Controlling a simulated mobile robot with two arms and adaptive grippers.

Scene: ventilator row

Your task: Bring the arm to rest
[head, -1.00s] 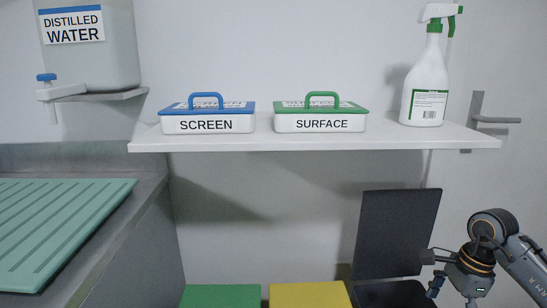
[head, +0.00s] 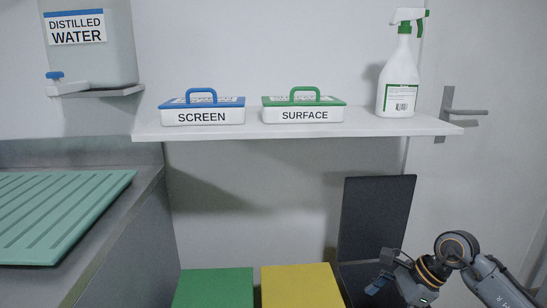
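My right arm comes in from the lower right in the head view. Its gripper (head: 382,271) points left and down in front of a dark open bin. The fingers are small and partly against the dark bin, so I cannot tell whether they are open or shut. I see nothing clearly held in them. My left arm and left gripper are not in view.
A white shelf (head: 300,130) holds a SCREEN box (head: 202,117), a SURFACE box (head: 304,115) and a spray bottle (head: 398,80). Below stand a green bin (head: 215,288), a yellow bin (head: 300,286) and a dark bin with raised lid (head: 375,220). A ribbed green mat (head: 60,215) lies left.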

